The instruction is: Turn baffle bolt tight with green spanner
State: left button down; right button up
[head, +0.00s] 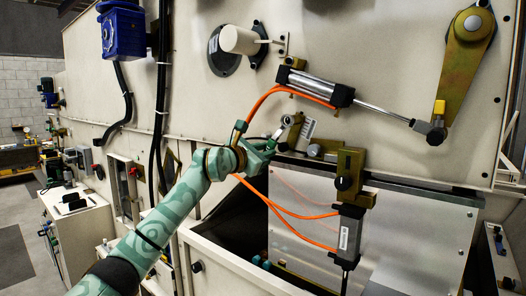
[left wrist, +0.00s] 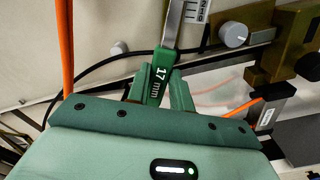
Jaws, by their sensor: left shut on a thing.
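The green spanner shows in the left wrist view (left wrist: 163,62) with "17 mm" on its green handle and a silver shank running up out of the picture. My left gripper (left wrist: 158,86) is shut on that handle. In the head view my left gripper (head: 264,147) is at the machine's front panel, below the upper cylinder, and the spanner (head: 279,132) points up and right from it. The spanner's silver end is close to a small brass-coloured bracket (head: 294,132). The baffle bolt is not clearly made out, and I cannot tell whether the spanner touches it. My right gripper is not in view.
An upper air cylinder (head: 312,86) with a rod joins an ochre lever (head: 467,55). Orange hoses (head: 262,103) loop close around my gripper. A lower cylinder (head: 348,232) hangs from a brass bracket (head: 350,168). A grey knob (head: 314,150) sits right of the spanner. An open bin lies below.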

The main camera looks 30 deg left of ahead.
pick_arm(q)
jog(key=shift+w+r, duration=0.1)
jog(key=shift+w, duration=0.05)
jog(key=shift+a+r+m+p, duration=0.45)
jog(key=shift+a+m+p, duration=0.1)
jog(key=shift+m+p, duration=0.25)
jog(key=shift+a+r+m+p, duration=0.45)
jog(key=shift+a+m+p, duration=0.15)
jog(key=shift+m, duration=0.3)
jog(key=shift+w+a+r+m+p, duration=0.1)
jog(key=shift+a+r+m+p, duration=0.3)
jog(key=shift+r+m+p, duration=0.4)
jog(key=shift+a+r+m+p, duration=0.45)
jog(key=shift+m+p, duration=0.45)
jog(key=shift+p, duration=0.2)
jog(key=shift+d, duration=0.1)
